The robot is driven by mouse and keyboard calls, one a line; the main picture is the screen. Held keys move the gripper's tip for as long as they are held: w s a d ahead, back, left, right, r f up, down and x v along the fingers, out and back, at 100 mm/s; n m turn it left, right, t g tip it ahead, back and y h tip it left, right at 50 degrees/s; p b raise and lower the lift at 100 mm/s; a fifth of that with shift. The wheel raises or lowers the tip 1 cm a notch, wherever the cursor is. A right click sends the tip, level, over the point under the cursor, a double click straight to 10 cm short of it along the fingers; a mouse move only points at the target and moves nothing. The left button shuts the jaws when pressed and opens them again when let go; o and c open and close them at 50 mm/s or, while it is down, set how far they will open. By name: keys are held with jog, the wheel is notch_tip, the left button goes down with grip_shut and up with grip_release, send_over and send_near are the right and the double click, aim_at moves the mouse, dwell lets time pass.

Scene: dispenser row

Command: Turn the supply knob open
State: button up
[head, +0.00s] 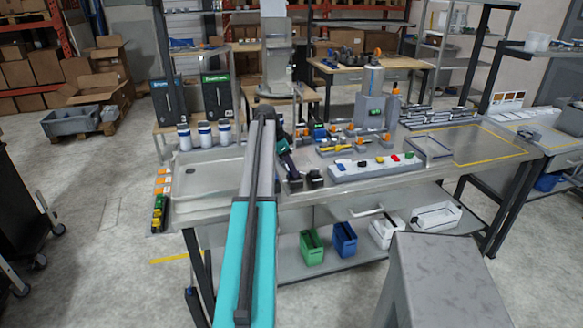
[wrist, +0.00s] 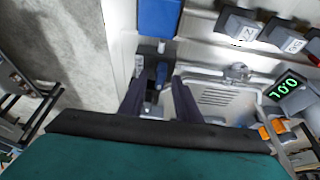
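My gripper (head: 304,180) hangs over the front of the steel bench, left of the light grey strip. In the wrist view its two dark fingers (wrist: 158,92) are spread apart. A small blue upright part (wrist: 161,76) on a dark fitting shows in the gap between them; I cannot tell whether they touch it. No label shows which part is the supply knob. In the head view, blue, yellow and orange fittings (head: 340,147) sit in a row behind the gripper. The light grey strip (head: 378,169) carries several small coloured parts.
A green digital display (wrist: 287,87) is at right in the wrist view, near an orange part (wrist: 264,132). A blue panel (wrist: 158,17) is above the fingers. White canisters (head: 205,134) stand at the bench's back left.

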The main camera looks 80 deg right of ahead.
jog(key=shift+f, duration=0.15)
grip_shut()
